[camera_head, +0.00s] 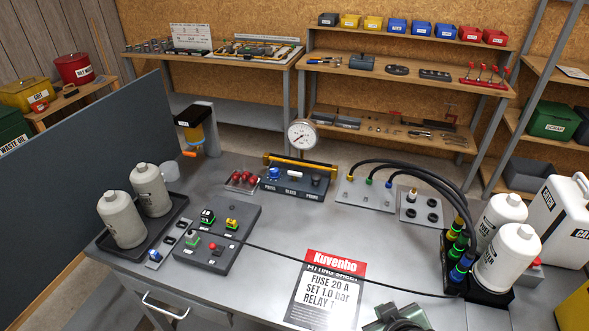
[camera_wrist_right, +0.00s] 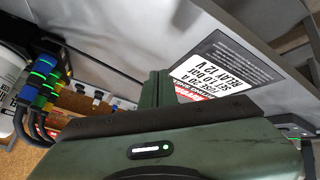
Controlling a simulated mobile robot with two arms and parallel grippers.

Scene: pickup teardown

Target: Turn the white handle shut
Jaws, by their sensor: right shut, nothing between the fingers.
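The white handle (camera_head: 294,172) lies crosswise on the middle of a dark panel (camera_head: 310,190), above the label BLEED. A blue knob (camera_head: 273,173) is to its left and a black knob (camera_head: 316,180) to its right. A round gauge (camera_head: 302,134) stands behind the panel. My green right gripper (camera_head: 400,317) is at the bottom edge of the head view, well in front of the panel and apart from it. In the right wrist view its fingers (camera_wrist_right: 155,88) are together with nothing between them. My left gripper is not in view.
A printed sheet (camera_head: 328,287) lies on the bench between my right gripper and the panel. A black cable crosses the bench there. Hoses (camera_head: 412,167) arch at the right, near white canisters (camera_head: 508,257). A switch box (camera_head: 217,238) is at the left.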

